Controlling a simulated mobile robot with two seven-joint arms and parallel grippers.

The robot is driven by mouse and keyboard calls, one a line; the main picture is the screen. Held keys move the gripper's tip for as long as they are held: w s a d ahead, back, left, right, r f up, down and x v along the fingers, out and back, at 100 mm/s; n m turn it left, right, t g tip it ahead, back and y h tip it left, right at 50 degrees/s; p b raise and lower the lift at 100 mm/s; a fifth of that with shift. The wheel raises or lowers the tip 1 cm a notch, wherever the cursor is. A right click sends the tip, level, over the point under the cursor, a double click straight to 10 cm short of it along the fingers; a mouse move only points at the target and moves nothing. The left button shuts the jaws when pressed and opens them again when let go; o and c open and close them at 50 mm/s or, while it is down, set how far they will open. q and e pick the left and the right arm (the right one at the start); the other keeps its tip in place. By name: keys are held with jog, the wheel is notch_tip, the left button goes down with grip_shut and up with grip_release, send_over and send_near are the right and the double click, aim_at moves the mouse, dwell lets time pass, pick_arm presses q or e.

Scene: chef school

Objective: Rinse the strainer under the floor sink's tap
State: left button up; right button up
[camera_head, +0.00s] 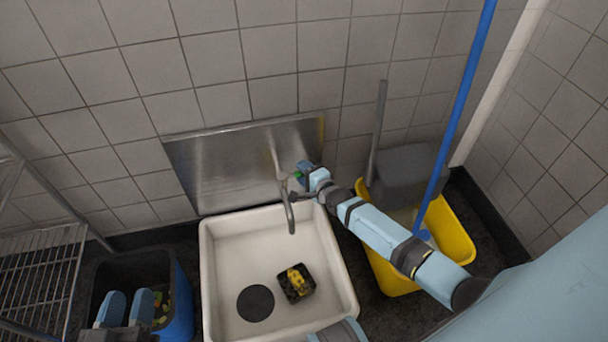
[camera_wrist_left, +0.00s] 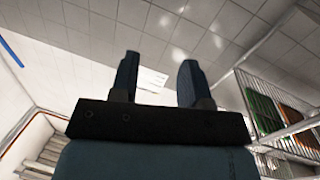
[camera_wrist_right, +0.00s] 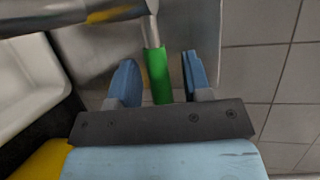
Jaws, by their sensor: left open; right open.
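The strainer (camera_head: 306,291), a small dark square basket with yellow bits in it, lies in the white floor sink (camera_head: 225,247), right of a round dark drain (camera_head: 255,303). The metal tap (camera_head: 290,215) hangs over the back of the sink, with no water visible. Its green handle (camera_wrist_right: 158,76) stands between the open fingers of my right gripper (camera_head: 303,170), not clamped; contact is unclear. My left gripper (camera_head: 127,298) is open and empty, over the blue bin at the left; it also shows in the left wrist view (camera_wrist_left: 159,65).
The blue bin (camera_head: 183,306) holds scraps, left of the sink. A wire rack (camera_head: 38,270) is at far left. A yellow mop bucket (camera_head: 452,240) with a blue pole (camera_head: 462,100) stands right, under my right arm. A steel splash plate (camera_head: 215,165) backs the sink.

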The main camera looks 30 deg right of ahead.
grip_shut()
pick_arm(q)
jog(key=shift+r, duration=0.15)
pick_arm(e)
jog(key=shift+r, duration=0.1)
